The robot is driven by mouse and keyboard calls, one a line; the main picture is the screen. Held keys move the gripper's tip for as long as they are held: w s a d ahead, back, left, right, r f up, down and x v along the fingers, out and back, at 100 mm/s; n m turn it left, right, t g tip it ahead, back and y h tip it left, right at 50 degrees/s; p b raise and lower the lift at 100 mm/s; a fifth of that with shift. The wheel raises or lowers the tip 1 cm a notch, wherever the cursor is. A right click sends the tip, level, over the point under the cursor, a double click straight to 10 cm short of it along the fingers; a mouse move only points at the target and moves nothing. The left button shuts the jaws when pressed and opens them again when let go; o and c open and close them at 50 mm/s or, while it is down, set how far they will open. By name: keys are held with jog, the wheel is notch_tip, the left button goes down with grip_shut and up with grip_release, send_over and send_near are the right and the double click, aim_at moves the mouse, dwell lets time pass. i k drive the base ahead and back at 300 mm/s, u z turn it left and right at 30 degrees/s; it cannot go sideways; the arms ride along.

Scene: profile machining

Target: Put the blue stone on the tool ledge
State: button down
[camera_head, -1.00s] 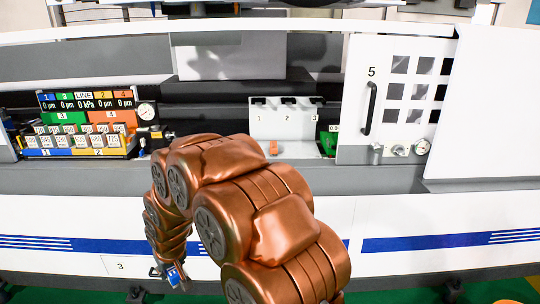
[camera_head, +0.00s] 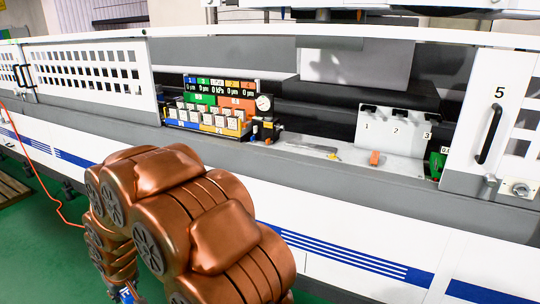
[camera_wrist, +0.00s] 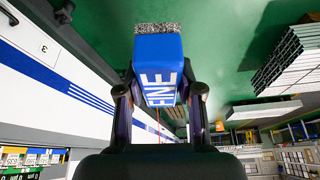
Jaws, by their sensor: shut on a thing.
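The blue stone (camera_wrist: 158,65) is a blue block with white lettering "FINE" and a speckled grey end. In the wrist view it sits between the two dark fingers of my gripper (camera_wrist: 160,95), which is shut on it. In the head view my gripper (camera_head: 128,292) is low at the bottom left, partly cut off by the frame, with a bit of blue showing. A long grey ledge (camera_head: 310,168) runs along the machine front, well above and to the right of my gripper; I cannot tell which part is the tool ledge.
On the ledge stand a gauge display rack (camera_head: 215,110), an orange block (camera_head: 375,158) and a white panel numbered 1 to 3 (camera_head: 393,133). A white door marked 5 (camera_head: 490,120) is at right. An orange cable (camera_head: 45,190) lies at left.

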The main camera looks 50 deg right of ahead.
aim_at(387, 164)
jog(key=u, duration=0.05)
jog(key=i, duration=1.15)
jog(key=z, duration=2.35)
